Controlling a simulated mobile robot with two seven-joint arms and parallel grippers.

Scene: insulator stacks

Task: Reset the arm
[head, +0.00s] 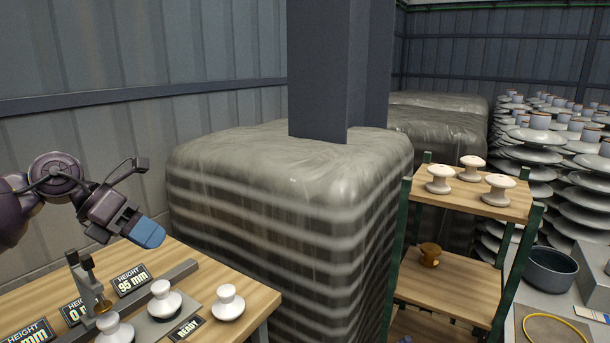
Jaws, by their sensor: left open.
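My left arm comes in from the left edge, and its gripper (146,231) hangs in the air above the back of the wooden table (242,293). The gripper is open and nothing shows in it. Its blue fingertip points right and down, and the other finger is mostly hidden behind it. My right gripper is not in view.
White insulators (228,303) stand on the table by a metal gauge (88,284) and height signs (131,280). A wooden shelf (452,196) with three white insulators stands right. A wrapped pallet (285,215) stands behind. Insulator stacks (584,205) fill the far right.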

